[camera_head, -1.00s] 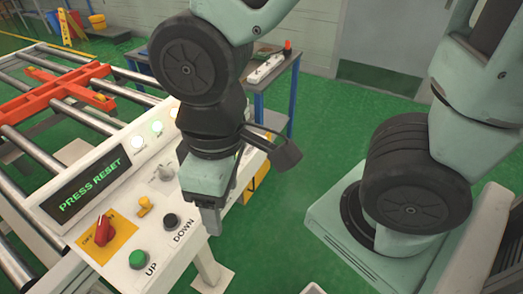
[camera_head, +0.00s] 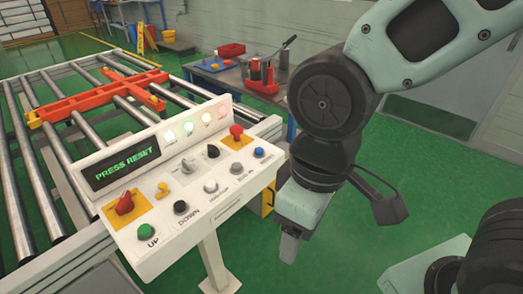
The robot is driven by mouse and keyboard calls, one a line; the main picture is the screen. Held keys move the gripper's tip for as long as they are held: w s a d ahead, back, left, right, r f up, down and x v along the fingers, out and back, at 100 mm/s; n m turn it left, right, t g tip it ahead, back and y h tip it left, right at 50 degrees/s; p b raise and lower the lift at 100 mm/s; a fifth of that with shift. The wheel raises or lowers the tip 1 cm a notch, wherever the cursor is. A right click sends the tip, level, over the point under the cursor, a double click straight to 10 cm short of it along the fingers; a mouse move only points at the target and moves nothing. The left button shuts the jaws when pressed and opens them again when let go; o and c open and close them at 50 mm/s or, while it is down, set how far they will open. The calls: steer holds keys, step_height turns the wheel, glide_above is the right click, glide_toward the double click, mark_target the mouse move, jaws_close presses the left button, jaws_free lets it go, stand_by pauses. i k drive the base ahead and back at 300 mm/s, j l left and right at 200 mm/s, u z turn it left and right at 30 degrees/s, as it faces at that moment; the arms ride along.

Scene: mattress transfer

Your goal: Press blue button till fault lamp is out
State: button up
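The blue button (camera_head: 259,152) is at the right end of the sloping white control panel (camera_head: 214,209), and nothing covers it. The panel's display (camera_head: 125,165) reads "PRESS RESET" in green. A row of small lamps (camera_head: 188,128) runs right of the display; some glow whitish, and the rightmost looks faintly reddish. Their labels are too small to read, so I cannot tell which is the fault lamp. My gripper (camera_head: 289,247) points down just right of the panel, below and right of the blue button in the picture, apart from it. Its fingers overlap, so their opening is unclear.
A roller conveyor (camera_head: 60,130) lies behind left. A cluttered bench (camera_head: 228,76) stands behind. Green floor is clear in front.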

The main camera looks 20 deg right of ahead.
mark_target(259, 151)
steer(key=i+l+u, duration=0.4)
steer(key=i+l, duration=0.25)
steer(key=l, duration=0.15)
